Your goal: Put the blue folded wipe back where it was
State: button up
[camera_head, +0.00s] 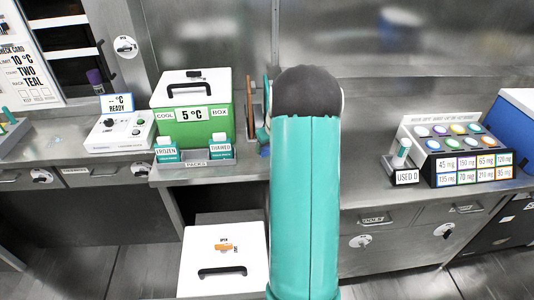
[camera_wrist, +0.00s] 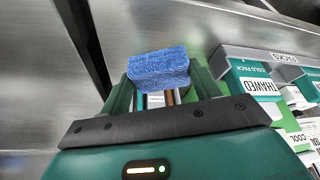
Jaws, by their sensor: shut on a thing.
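The blue folded wipe (camera_wrist: 158,68) shows in the wrist view as a thick, rough-textured block. My gripper (camera_wrist: 161,82) is shut on it, with a green finger on each side, and the wipe sticks out past the fingertips. In the head view my teal arm covers the middle of the counter and hides most of the gripper. Only a little green and blue shows at the arm's left edge, too small to tell apart. The place the wipe came from cannot be made out.
The green cool box (camera_head: 193,115) stands left of my arm, with the frozen and thawed packs holder (camera_head: 208,163) before it. The thawed pack (camera_wrist: 258,83) is right of my gripper in the wrist view. A used-item stand (camera_head: 404,176) and dose rack (camera_head: 462,152) are at right.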

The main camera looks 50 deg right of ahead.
jog(key=shift+w+d+f, duration=0.2)
jog(key=shift+w+f, duration=0.2)
jog(key=shift+f, duration=0.15)
jog(key=shift+w+d+f, duration=0.15)
jog(key=shift+w+f, duration=0.25)
jog(key=shift+f, duration=0.15)
jog(key=shift+w+f, duration=0.1)
jog(key=shift+f, duration=1.4)
jog(key=shift+f, duration=0.15)
jog(key=o, duration=0.9)
jog(key=shift+o, duration=0.2)
